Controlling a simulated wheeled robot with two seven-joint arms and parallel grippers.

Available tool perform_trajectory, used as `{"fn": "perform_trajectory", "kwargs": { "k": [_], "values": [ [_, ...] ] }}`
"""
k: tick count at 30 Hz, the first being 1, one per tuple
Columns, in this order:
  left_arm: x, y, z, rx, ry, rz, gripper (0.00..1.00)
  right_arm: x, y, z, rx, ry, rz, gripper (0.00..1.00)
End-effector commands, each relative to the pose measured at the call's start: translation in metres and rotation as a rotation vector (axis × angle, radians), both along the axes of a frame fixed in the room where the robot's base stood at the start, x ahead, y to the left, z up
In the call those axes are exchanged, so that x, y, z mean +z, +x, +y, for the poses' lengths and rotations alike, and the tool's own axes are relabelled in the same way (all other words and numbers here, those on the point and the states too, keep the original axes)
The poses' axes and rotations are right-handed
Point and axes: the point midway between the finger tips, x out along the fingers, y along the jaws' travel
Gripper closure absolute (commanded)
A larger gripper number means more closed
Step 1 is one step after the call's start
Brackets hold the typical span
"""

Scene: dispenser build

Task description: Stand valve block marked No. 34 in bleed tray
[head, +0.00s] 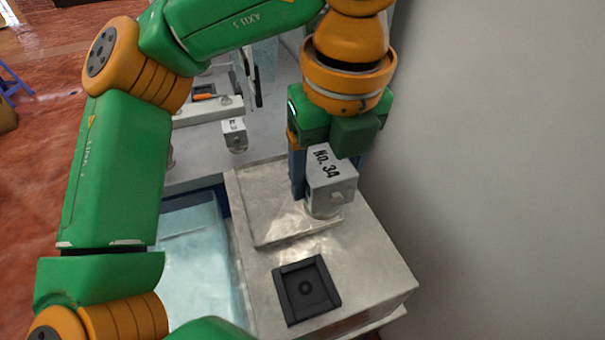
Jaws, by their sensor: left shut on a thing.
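The grey valve block marked No. 34 (332,182) is held upright in my left gripper (328,165), which is shut on it from above. The label faces the camera, and a small round port shows on its front. The gripper and block hide the tray's back right part. My right gripper is not in view.
A smaller marked block (235,135) stands farther back. A light blue bin (190,265) is at left. A grey wall (500,150) is close on the right.

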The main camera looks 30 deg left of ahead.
Motion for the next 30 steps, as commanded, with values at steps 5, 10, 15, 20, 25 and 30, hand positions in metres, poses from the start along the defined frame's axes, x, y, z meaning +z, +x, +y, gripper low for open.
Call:
{"fn": "perform_trajectory", "kwargs": {
  "k": [5,10,15,20,25,30],
  "values": [
    [-0.019,0.024,0.042,0.01,-0.003,0.008,1.0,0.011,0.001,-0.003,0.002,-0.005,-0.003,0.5],
    [-0.048,0.049,0.084,0.01,0.001,0.008,1.0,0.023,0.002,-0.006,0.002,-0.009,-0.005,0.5],
    [-0.079,0.061,0.104,0.003,0.002,0.003,1.0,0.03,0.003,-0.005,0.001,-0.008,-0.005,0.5],
    [-0.101,0.069,0.117,0.004,0.002,0.004,1.0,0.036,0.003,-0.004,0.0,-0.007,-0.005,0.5],
    [-0.126,0.069,0.115,0.001,0.001,0.001,1.0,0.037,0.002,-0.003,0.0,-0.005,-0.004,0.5],
    [-0.128,0.069,0.115,0.002,0.001,-0.001,1.0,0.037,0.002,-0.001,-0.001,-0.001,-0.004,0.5]
  ]
}}
